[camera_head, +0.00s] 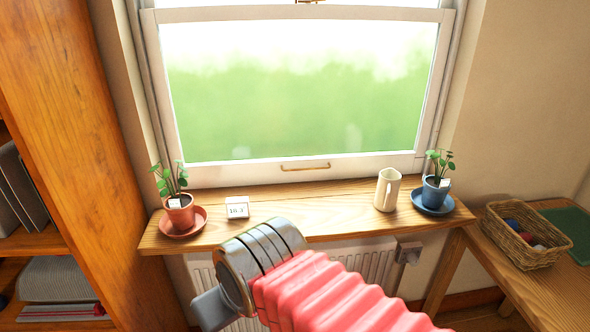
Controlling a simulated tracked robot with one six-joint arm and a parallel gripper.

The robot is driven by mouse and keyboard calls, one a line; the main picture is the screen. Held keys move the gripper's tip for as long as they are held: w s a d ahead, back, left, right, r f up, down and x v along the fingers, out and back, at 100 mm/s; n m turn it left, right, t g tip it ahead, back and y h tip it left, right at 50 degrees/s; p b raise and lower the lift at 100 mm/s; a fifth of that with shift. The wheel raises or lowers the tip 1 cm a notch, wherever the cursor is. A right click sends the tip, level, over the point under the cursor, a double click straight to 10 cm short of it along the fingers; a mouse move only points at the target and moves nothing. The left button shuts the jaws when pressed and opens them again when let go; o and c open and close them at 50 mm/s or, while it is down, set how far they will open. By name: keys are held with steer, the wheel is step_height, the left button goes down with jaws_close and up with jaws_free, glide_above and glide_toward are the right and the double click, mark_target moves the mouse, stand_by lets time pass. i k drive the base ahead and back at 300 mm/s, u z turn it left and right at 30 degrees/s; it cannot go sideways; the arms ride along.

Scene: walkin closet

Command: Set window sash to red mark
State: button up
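The white window sash (240,175) is in the middle of the head view, with its bottom rail low, close to the wooden sill. A brass pull handle (305,166) is fixed on that rail. A horizontal white rail (380,15) crosses the top of the view, with a small brass fitting cut off by the top edge. I cannot make out a red mark. My arm, with red bellows and a grey wrist, is at bottom centre, below and in front of the sill. A grey part of my gripper (213,309) shows; its fingers cannot be made out. Nothing of mine touches the sash.
On the sill (310,217) stand a terracotta plant pot (180,213), a small display reading about 10.3 (237,207), a cream jug (387,190) and a blue plant pot (435,192). A wooden shelf unit (75,120) is left; a basket (520,245) on a table is right.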

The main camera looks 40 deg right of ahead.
mark_target(250, 172)
steer(key=i, duration=0.9)
steer(key=z, duration=0.05)
